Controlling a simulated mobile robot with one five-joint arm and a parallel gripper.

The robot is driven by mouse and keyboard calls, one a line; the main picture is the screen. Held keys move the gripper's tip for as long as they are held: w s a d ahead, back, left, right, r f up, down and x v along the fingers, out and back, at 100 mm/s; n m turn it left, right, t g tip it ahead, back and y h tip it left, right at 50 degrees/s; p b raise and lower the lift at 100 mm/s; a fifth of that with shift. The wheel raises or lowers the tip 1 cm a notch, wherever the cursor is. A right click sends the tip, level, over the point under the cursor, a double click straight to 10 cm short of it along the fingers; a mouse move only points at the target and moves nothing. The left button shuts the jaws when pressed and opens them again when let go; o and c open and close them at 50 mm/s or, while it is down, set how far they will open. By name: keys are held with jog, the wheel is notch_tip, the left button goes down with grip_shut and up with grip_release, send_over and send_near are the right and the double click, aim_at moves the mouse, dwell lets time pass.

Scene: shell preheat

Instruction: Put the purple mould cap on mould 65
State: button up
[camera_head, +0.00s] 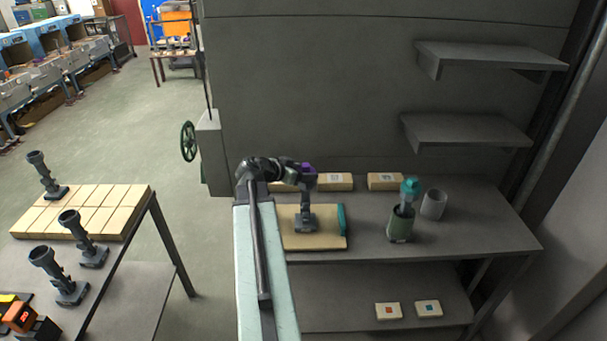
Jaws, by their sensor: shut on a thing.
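The purple mould cap (309,169) is at the end of my arm, in front of the dark wall of the machine. My gripper (299,171) is shut on the cap, and the arm partly hides its fingers. A dark grey mould (306,221) stands upright on a wooden board (325,241) on the grey bench, below the cap. The cap appears apart from it. More dark moulds stand on the left table: one at the back (42,172), one in the middle (80,238), one in front (58,274). No mould number is readable, so I cannot tell which is 65.
Pale blocks (335,181) (385,181) line the back of the bench. A green container with a teal-handled tool (400,225) and a grey cup (433,205) stand to the right. A teal bar (342,219) edges the board. Two shelves (465,130) (490,56) overhang the right side.

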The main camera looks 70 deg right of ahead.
jog(key=shift+f+b, duration=0.65)
dwell(0.6)
jog(key=o, duration=1.1)
jog(key=shift+c, duration=0.2)
